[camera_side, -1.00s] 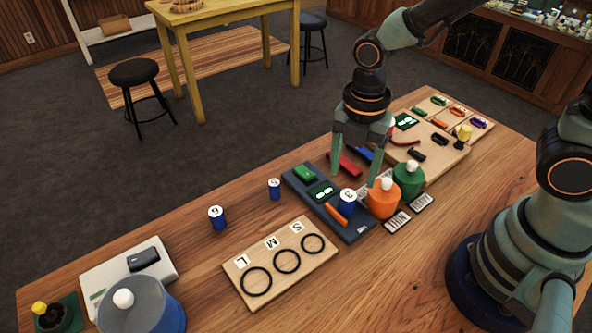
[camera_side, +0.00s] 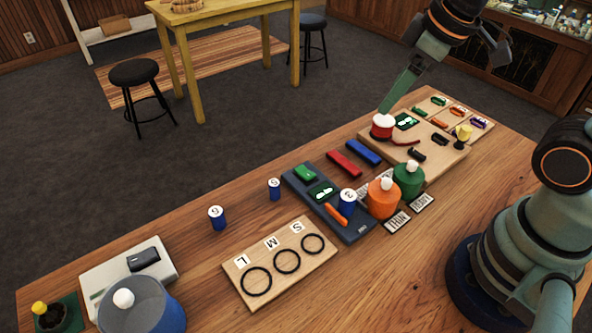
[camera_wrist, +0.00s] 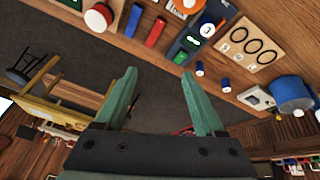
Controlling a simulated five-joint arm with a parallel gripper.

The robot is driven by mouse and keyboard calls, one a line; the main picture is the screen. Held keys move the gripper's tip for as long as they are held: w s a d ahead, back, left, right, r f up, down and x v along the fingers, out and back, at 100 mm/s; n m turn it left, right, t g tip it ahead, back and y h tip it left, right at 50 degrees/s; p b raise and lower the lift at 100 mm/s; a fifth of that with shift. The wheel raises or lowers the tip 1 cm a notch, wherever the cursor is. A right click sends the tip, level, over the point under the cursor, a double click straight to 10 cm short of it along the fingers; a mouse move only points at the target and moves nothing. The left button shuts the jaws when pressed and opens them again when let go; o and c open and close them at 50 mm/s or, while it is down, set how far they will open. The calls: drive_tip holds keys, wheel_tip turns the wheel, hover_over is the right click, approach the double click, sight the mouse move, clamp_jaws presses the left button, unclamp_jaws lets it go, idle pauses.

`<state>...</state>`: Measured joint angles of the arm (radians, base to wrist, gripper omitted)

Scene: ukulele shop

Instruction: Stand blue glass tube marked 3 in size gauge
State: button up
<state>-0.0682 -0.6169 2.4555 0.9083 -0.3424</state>
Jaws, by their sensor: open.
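The blue tube marked 3 (camera_side: 347,203) stands upright on or against the dark device with a green display (camera_side: 355,233); it also shows in the wrist view (camera_wrist: 207,29). The size gauge appears to be the pale wooden board (camera_side: 262,262) with three black rings marked S, M and L, also in the wrist view (camera_wrist: 233,62). All three rings are empty. My gripper (camera_side: 440,80) is open and empty, raised at the upper right, well away from the tube and the board. Its two green fingers spread apart in the wrist view (camera_wrist: 158,73).
Two other blue tubes (camera_side: 217,218) (camera_side: 274,189) stand behind the board. Orange (camera_side: 381,203) and green (camera_side: 408,181) knobbed jars stand close right of tube 3. A red-and-white round item (camera_side: 382,132) and red and blue bars (camera_side: 344,164) lie further back.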

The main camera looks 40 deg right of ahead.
drive_tip(key=m, duration=0.1)
drive_tip(key=d+r+m, duration=0.1)
drive_tip(key=m, duration=0.1)
drive_tip(key=d+m+t, duration=0.1)
drive_tip(key=shift+s+r+m, duration=0.25)
drive_tip(key=shift+r+m, duration=0.05)
drive_tip(key=shift+r, duration=0.05)
idle(0.9)
